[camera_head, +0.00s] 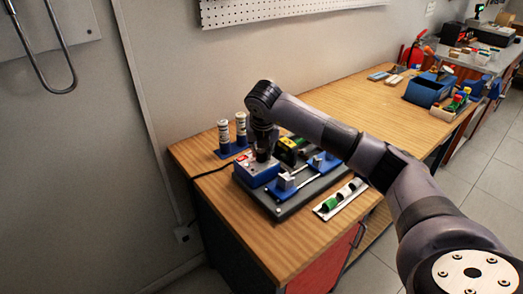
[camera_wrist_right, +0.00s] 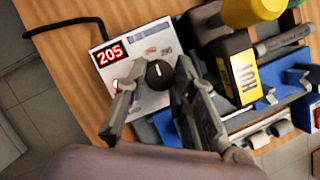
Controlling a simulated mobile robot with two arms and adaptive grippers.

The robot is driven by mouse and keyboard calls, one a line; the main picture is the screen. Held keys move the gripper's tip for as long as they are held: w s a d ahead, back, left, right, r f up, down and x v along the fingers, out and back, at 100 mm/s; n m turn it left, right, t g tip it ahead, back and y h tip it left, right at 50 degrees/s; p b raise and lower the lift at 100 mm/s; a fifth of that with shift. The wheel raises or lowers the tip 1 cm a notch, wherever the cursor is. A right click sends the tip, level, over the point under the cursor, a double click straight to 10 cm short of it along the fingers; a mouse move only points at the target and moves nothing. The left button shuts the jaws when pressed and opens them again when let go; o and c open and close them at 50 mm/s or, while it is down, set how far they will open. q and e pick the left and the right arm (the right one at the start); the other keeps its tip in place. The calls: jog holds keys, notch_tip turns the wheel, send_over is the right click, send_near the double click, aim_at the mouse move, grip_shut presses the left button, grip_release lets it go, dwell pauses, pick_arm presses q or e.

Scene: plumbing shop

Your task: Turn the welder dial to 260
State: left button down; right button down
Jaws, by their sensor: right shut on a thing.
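The welder control box (camera_head: 254,175) is blue with a pale top and sits at the left end of a dark base on the wooden bench. In the right wrist view its pale panel (camera_wrist_right: 150,102) carries a red display (camera_wrist_right: 109,54) reading 205. The black dial (camera_wrist_right: 159,74) with a white pointer mark is on that panel. My right gripper (camera_head: 263,156) points down onto the box. In the wrist view its fingers (camera_wrist_right: 160,82) stand on either side of the dial, shut on it. The fingers hide part of the panel's scale. My left gripper is not in view.
A black and yellow heater marked HOT (camera_wrist_right: 243,76) stands close to the right of the box. A tray with green and white fittings (camera_head: 340,199) lies at the front. A blue bin (camera_head: 424,93) is farther right.

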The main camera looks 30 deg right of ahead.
jog(key=shift+r, duration=0.1)
jog(key=c, duration=1.3)
grip_release()
jog(key=shift+c, duration=0.2)
jog(key=v, duration=1.2)
